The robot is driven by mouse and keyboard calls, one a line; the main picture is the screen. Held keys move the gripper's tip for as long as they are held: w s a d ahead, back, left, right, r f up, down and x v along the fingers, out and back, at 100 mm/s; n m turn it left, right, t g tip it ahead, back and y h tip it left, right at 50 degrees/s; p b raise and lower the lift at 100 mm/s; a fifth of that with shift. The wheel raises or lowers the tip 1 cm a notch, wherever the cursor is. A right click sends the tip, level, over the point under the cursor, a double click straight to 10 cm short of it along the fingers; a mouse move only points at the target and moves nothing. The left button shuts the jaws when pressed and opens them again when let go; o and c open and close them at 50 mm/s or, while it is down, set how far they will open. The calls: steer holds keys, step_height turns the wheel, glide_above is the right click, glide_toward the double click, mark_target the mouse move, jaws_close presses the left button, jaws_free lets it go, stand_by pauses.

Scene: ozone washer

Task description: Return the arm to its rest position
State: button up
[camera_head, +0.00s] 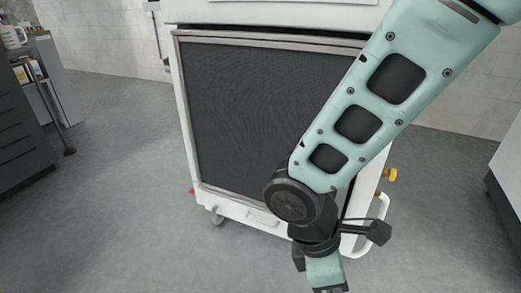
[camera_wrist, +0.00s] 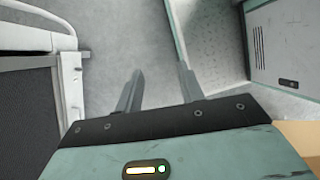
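My gripper (camera_wrist: 160,69) shows in the wrist view with its two grey fingers spread apart and nothing between them. It points down toward the grey floor. In the head view my teal arm comes in from the upper right and bends at a dark joint, with the wrist at the bottom edge; the fingers are not visible there. The arm passes in front of a white wheeled machine (camera_head: 270,110) with a dark mesh front panel. Part of the machine's right side is hidden behind the arm. In the wrist view its white frame (camera_wrist: 70,85) stands left of the fingers, apart from them.
A yellow knob (camera_head: 389,174) and a white side rail (camera_head: 378,228) stick out at the machine's lower right. A dark cabinet (camera_head: 22,125) stands at the left.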

steer(key=s+r+m+y+p, duration=0.1)
steer(key=r+m+p, duration=0.2)
steer(key=r+p, duration=1)
steer(key=s+d+r+m+t+y+p, duration=0.1)
steer(key=r+m+y+p, duration=0.1)
steer(key=r+p, duration=1.1)
steer(key=s+d+r+m+y+p, duration=0.1)
steer(key=r+m+p, duration=0.3)
steer(key=r+p, duration=0.9)
step_height(320, 180, up, 10)
steer(key=shift+s+r+m+t+y+p, duration=0.15)
steer(key=shift+s+m+t+y+p, duration=0.15)
steer(key=shift+s+m+y+p, duration=0.1)
